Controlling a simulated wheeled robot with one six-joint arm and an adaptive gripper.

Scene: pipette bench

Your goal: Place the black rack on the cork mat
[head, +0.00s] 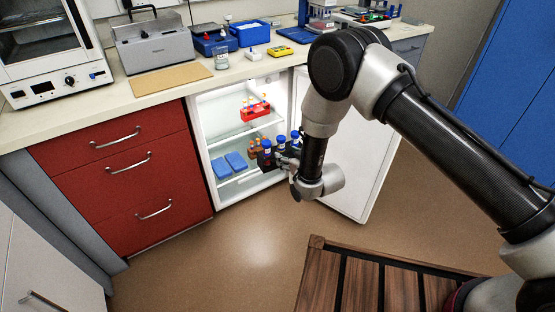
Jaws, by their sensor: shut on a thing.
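The black rack (265,163) is at the front of the open fridge, holding several blue-capped tubes, and looks roughly upright. My gripper (282,162) is shut on it from the right; my arm hides part of both. I cannot tell whether the rack still touches the shelf. The cork mat (168,79) is a bare tan rectangle on the counter at the upper left, in front of a grey bath, well above and left of the rack.
The red rack (255,111) stands on the fridge's upper shelf, and blue packs (229,164) lie lower down. The open fridge door (345,150) stands right of my gripper. A jar (221,60) and yellow device (250,54) are right of the mat. Red drawers (118,165) are below it.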

